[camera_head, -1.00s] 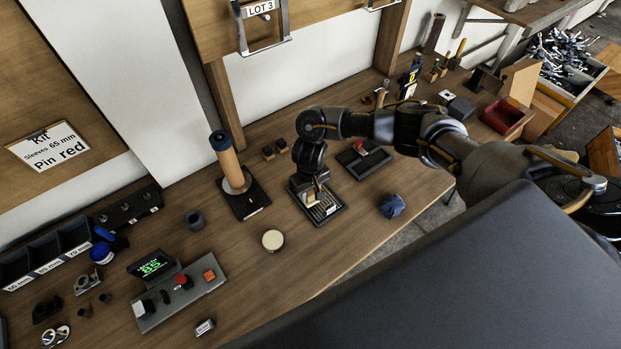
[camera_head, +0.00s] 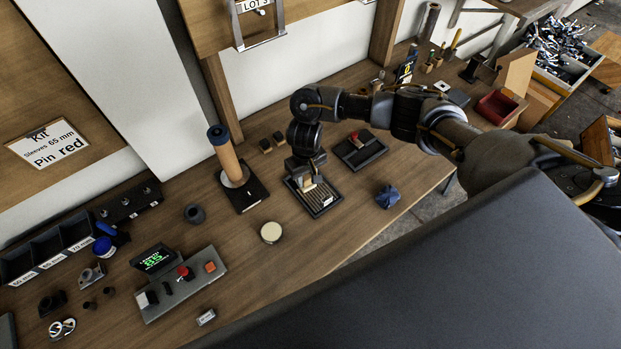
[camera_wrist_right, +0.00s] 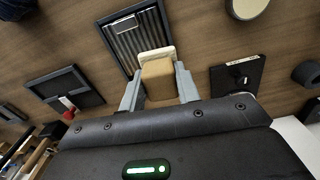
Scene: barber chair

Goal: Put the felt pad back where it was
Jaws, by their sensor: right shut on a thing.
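The felt pad shows as a tan block (camera_wrist_right: 158,82) with a cream face (camera_wrist_right: 157,54) in the right wrist view. My right gripper (camera_wrist_right: 158,88) is shut on the block from both sides. In the head view the gripper (camera_head: 306,178) points down over the back part of a black tray (camera_head: 327,207) with a grooved, slatted inside. The pad (camera_head: 307,184) is over that tray's back end; I cannot tell whether it touches. The tray also shows in the right wrist view (camera_wrist_right: 161,22), with a white label. My left gripper is not in view.
A black plate with an upright wooden roller (camera_head: 227,160) stands left of the tray. A second black tray (camera_head: 350,158) with a red-handled thing lies to its right. A round cream-topped tin (camera_head: 271,232) and a blue crumpled cloth (camera_head: 387,196) lie nearer. Bare table surrounds them.

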